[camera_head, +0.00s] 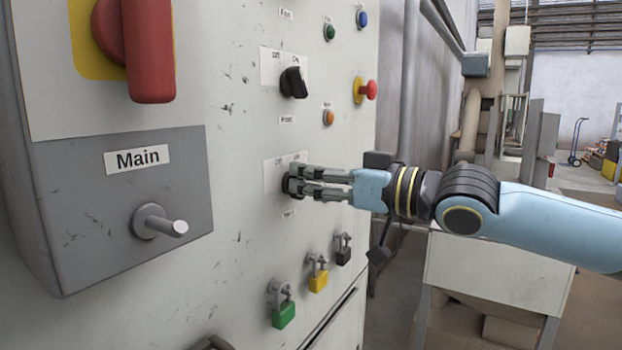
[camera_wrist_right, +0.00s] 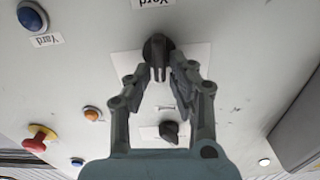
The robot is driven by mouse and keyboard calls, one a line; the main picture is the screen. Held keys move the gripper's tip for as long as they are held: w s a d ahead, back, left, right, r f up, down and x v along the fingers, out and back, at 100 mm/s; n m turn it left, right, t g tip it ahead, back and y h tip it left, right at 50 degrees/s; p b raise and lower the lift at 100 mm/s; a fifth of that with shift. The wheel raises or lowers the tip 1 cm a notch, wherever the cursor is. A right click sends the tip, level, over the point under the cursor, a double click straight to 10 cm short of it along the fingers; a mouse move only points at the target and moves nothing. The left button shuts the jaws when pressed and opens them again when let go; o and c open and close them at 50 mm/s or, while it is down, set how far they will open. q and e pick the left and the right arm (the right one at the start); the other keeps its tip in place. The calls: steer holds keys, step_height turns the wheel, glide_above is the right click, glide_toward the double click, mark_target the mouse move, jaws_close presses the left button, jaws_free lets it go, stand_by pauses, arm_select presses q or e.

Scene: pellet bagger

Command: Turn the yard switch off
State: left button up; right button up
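The yard switch is a black rotary knob on a white backing plate (camera_head: 273,172) on the pale panel. In the head view my right gripper (camera_head: 293,187) is at the knob and hides most of it. In the right wrist view, which is upside down, the knob (camera_wrist_right: 157,50) shows beside a "Yard" label (camera_wrist_right: 150,3). My right gripper (camera_wrist_right: 160,68) is open there, with a gap between its fingertips and one on either side of the knob's near end. I cannot tell whether they touch it. The switch's setting is unclear. My left gripper is out of view.
Another black rotary switch (camera_head: 293,82) sits above, with a red mushroom button (camera_head: 369,90) and an orange button (camera_head: 328,118) nearby. Green (camera_head: 284,314), yellow (camera_head: 318,280) and black (camera_head: 343,255) padlocks hang below. The grey Main box (camera_head: 110,210) juts out at left.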

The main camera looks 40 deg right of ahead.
jaws_close()
steer(key=shift+n, duration=0.3)
steer(key=n, duration=0.1)
steer(key=n+b, duration=0.1)
steer(key=n, duration=0.1)
steer(key=shift+s+a+f+b, duration=0.1)
steer(key=shift+a+f+b, duration=0.1)
steer(key=shift+b, duration=0.1)
steer(key=shift+a+n+b, duration=0.15)
steer(key=shift+n+b, duration=0.5)
steer(key=shift+n, duration=0.95)
steer(key=shift+o, duration=2)
jaws_free()
